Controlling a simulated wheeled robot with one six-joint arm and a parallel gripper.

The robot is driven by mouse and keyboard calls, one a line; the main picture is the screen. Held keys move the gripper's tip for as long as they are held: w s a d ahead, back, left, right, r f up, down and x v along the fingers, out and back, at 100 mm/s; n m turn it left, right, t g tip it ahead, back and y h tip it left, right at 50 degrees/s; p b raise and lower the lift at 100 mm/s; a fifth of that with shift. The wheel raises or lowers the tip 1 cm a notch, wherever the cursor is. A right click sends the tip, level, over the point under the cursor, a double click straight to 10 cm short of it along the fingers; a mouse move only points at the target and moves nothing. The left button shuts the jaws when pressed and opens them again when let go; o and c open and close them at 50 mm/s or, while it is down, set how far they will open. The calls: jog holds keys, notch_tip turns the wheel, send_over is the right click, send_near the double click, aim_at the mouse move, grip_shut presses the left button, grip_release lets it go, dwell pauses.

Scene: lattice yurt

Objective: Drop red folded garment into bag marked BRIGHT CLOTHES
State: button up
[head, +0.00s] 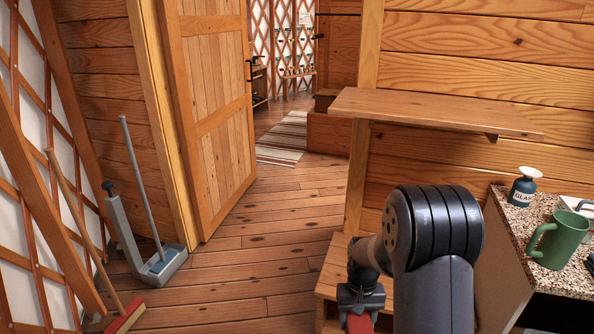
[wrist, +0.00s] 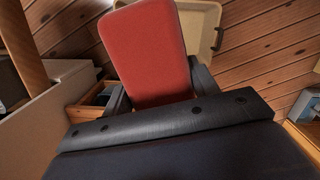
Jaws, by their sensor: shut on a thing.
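The red folded garment (wrist: 148,50) is between the jaws of my gripper (wrist: 158,98) in the wrist view. It stretches out past the fingers as a flat, rounded slab. In the head view only a small red piece of it shows at the bottom edge, below my gripper (head: 360,300). My gripper is shut on it and holds it over the plank floor side of the room. No bag marked BRIGHT CLOTHES can be made out in either view.
A beige open container (wrist: 203,22) lies beyond the garment. A wooden shelf (head: 440,112) juts from the wall. A speckled counter (head: 545,245) with a green mug (head: 560,240) stands right. Brooms and a dustpan (head: 165,265) stand left. The open door (head: 212,110) leaves clear floor before it.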

jog(key=shift+s+r+p, duration=0.2)
jog(key=shift+r+p, duration=1.75)
jog(key=shift+r, duration=0.1)
